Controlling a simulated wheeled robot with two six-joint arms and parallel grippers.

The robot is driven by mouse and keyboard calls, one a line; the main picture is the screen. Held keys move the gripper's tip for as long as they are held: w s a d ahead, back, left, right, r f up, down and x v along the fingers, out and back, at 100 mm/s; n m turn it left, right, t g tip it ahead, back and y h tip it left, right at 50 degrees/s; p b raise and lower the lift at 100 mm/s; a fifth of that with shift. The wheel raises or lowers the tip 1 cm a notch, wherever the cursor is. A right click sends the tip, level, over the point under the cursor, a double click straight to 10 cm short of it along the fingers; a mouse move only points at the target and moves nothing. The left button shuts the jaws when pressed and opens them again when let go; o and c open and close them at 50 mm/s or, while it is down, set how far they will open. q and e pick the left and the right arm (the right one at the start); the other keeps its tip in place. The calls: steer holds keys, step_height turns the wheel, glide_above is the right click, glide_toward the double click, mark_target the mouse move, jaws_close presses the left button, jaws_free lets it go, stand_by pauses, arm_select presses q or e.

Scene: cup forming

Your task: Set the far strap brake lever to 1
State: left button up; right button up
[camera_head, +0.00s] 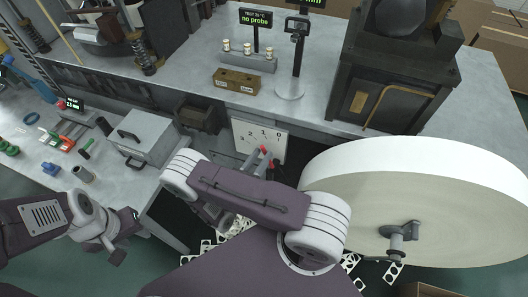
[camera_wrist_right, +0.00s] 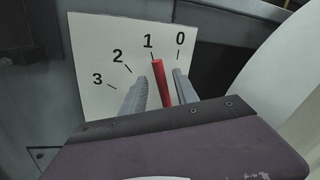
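The white dial plate (camera_wrist_right: 100,45), numbered 0 to 3, stands upright; it also shows in the head view (camera_head: 245,128). The red brake lever (camera_wrist_right: 160,78) in front of it points at about the 1 mark. My right gripper (camera_wrist_right: 156,84) has one finger on each side of the lever. Gaps show between the fingers and the lever, the right one narrower; contact cannot be made out. In the head view my right arm covers the lever's lower part, with red (camera_head: 264,150) showing near the fingers. My left gripper (camera_head: 118,245) hangs empty at lower left, its opening unclear.
A large pale wheel (camera_head: 420,185) stands right of my right arm. A dark furnace-like box (camera_head: 395,75) sits on the grey bench (camera_head: 300,110) above. A grey box with a handle (camera_head: 140,135) is at left. White perforated pieces (camera_head: 207,246) lie on the floor.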

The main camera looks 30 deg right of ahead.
steer(key=v, duration=0.6)
steer(key=shift+a+b, duration=0.3)
steer(key=shift+s, duration=0.15)
